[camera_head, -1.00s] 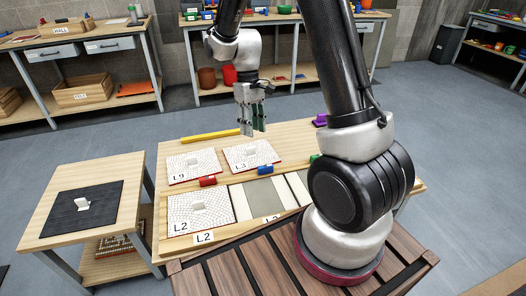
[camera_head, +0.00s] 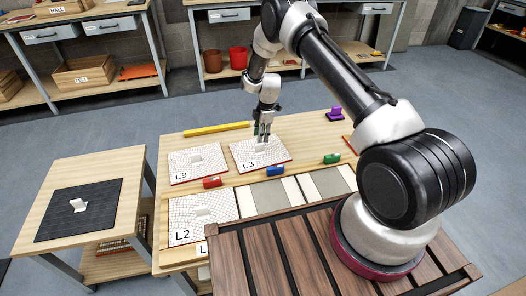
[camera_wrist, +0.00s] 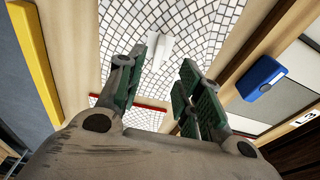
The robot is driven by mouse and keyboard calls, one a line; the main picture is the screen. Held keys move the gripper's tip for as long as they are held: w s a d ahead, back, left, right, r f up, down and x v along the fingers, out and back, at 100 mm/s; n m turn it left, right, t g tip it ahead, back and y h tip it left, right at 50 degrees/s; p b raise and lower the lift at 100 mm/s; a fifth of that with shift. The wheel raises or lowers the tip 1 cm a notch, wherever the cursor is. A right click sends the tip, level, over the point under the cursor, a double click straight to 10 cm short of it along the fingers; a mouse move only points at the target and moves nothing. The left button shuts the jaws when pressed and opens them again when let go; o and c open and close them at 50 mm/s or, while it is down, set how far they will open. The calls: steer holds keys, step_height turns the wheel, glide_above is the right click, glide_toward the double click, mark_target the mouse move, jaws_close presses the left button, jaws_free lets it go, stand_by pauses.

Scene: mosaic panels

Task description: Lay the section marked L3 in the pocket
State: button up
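The L3 section (camera_head: 275,156), a white mosaic panel with a red edge and an upright white tab (camera_head: 260,147), lies flat on the table behind the blue block. My gripper (camera_head: 263,137) is right above it, pointing down. In the wrist view my gripper (camera_wrist: 164,60) is open, with the white tab (camera_wrist: 160,46) showing between its green fingertips; I cannot tell whether they touch it. The L3 section (camera_wrist: 205,25) fills the top middle there. The frame with grey pockets (camera_head: 270,196) lies in front, partly hidden by my base; an L3 label (camera_wrist: 305,118) shows beside a pocket.
The L9 panel (camera_head: 188,171) lies left of L3; the L2 panel (camera_head: 190,219) sits in the frame's left pocket. Red (camera_head: 212,182), blue (camera_head: 275,170) and green (camera_head: 332,158) blocks stand along the frame. A yellow bar (camera_head: 217,129) lies behind. A side table (camera_head: 125,170) holds a dark panel (camera_head: 100,205).

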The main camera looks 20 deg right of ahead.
mark_target(259, 151)
steer(key=f, duration=0.5)
steer(key=a+f, duration=0.1)
steer(key=f, duration=0.1)
steer(key=shift+w+f, duration=0.15)
steer(key=shift+f, duration=0.25)
jaws_close()
